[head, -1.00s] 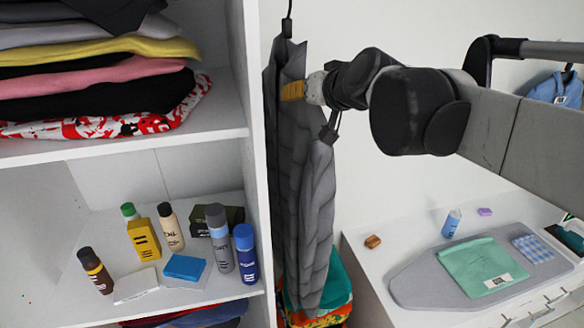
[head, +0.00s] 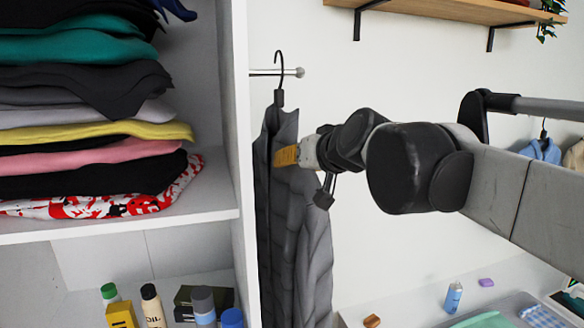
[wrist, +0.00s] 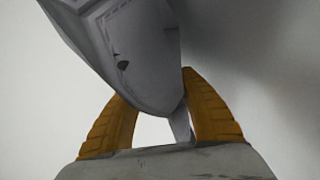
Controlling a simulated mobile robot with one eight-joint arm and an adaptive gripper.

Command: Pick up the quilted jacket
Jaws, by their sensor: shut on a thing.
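The quilted jacket (head: 302,230) is grey and hangs from a dark hanger (head: 280,85) beside the wardrobe's right side panel. The hanger's hook is at a short metal rail (head: 290,72); I cannot tell if it rests on it. My gripper (head: 286,156) has yellow-orange fingers and is at the upper part of the jacket, shut on it. In the wrist view the jacket's grey cloth (wrist: 135,60) comes down between the two fingers of my gripper (wrist: 160,105). The jacket's lower end is cut off in the head view.
The wardrobe shelf (head: 130,225) at left holds folded clothes (head: 85,140). Bottles and boxes stand on the shelf below. A white surface with small items is at lower right. A wooden wall shelf (head: 440,15) is above. Bare wall lies behind my arm.

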